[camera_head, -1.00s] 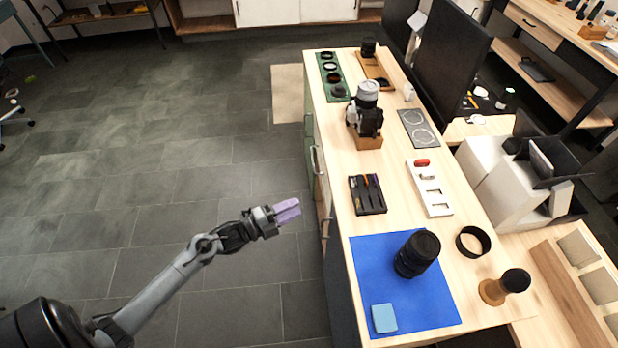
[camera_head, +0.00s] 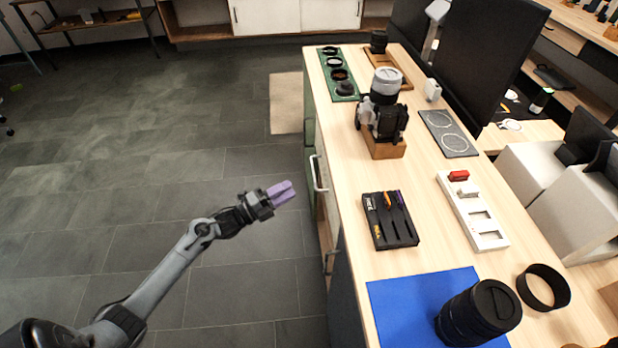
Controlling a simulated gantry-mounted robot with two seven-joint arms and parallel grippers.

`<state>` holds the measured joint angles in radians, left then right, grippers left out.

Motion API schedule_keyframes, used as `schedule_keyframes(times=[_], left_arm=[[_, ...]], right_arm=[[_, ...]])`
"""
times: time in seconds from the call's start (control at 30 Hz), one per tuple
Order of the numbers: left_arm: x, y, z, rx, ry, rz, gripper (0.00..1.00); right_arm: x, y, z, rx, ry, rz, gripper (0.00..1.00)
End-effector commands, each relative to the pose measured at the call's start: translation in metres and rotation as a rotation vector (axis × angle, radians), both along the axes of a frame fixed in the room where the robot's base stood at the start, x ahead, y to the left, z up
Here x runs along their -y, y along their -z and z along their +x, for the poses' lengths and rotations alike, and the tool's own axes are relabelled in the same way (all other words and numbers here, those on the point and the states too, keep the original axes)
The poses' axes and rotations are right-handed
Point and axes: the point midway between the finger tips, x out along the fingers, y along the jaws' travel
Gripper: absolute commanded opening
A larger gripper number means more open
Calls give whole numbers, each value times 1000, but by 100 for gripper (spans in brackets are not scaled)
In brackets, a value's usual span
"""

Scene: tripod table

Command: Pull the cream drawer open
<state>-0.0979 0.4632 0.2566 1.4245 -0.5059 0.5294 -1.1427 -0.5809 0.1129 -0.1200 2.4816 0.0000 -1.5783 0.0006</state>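The long wooden table unit has a cabinet side facing left, seen at a steep angle. The cream drawer front (camera_head: 323,199) shows there as a narrow strip, with a pale bar handle (camera_head: 318,173) on it. My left gripper (camera_head: 284,193) has purple fingers and points right towards the cabinet side. It is left of the handles, apart from them, over the floor, and nothing shows between its fingers. How far apart the fingers are is unclear. My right gripper is out of view.
The tabletop (camera_head: 350,215) holds a camera on a wooden block (camera_head: 382,147), a black tool tray (camera_head: 390,220), a white slotted tray (camera_head: 473,212), a blue mat (camera_head: 405,300) and a black lens (camera_head: 478,312). Tiled floor left of the cabinet is clear.

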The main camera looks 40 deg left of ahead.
Motion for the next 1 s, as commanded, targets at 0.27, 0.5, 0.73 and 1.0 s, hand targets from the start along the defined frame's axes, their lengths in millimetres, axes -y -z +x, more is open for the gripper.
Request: schedule_keyframes(times=[0.27,0.5,0.73,1.0], left_arm=[[16,-7,44,5,0,-1,36],[26,-13,70,3,-1,-1,36],[30,-15,79,1,1,1,36],[30,-15,79,1,0,1,33]], right_arm=[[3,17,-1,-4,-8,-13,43],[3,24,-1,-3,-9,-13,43],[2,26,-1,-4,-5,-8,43],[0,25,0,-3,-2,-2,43]])
